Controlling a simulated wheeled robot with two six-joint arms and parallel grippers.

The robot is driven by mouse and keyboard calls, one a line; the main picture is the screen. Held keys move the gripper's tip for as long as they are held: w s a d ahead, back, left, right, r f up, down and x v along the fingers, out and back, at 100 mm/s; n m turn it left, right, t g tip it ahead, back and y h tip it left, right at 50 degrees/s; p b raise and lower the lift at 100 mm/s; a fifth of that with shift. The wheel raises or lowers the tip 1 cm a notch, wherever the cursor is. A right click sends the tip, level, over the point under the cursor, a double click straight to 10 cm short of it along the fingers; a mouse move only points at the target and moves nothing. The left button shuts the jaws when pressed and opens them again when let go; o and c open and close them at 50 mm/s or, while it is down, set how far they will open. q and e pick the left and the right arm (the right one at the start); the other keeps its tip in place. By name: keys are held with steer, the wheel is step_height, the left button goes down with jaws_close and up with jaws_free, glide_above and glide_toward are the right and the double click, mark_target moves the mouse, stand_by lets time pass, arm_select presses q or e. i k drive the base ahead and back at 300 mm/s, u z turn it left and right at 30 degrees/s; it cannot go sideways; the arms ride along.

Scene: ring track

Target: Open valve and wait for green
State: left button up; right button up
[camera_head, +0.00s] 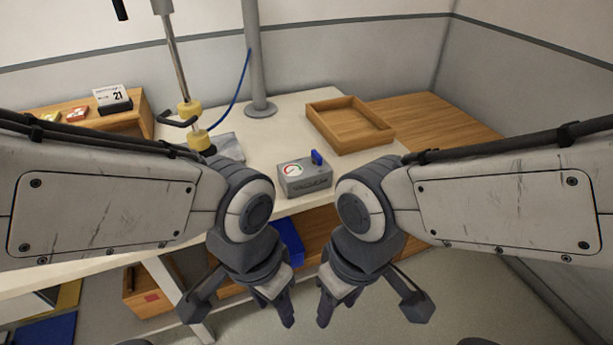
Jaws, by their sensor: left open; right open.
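A small grey box (305,179) stands near the front edge of the white table. It has a round dial (292,170) with a white face and some red on its left, and a blue valve handle (317,158) on its right. No green shows on it that I can make out. My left gripper (277,308) and my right gripper (327,303) hang in front of the table, below and nearer than the box. Both are open and empty, apart from the box and the handle.
An empty wooden tray (349,126) stands behind the box on the right. A grey post (257,60) and a rod with yellow collars (189,112) rise at the back left. A calendar block (113,98) sits on a wooden shelf. A blue bin (288,242) is below the table.

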mark_target(317, 159)
steer(key=z, duration=0.05)
steer(key=k, duration=0.55)
steer(key=z, duration=0.35)
steer(key=i, duration=1.35)
steer(key=u, duration=0.55)
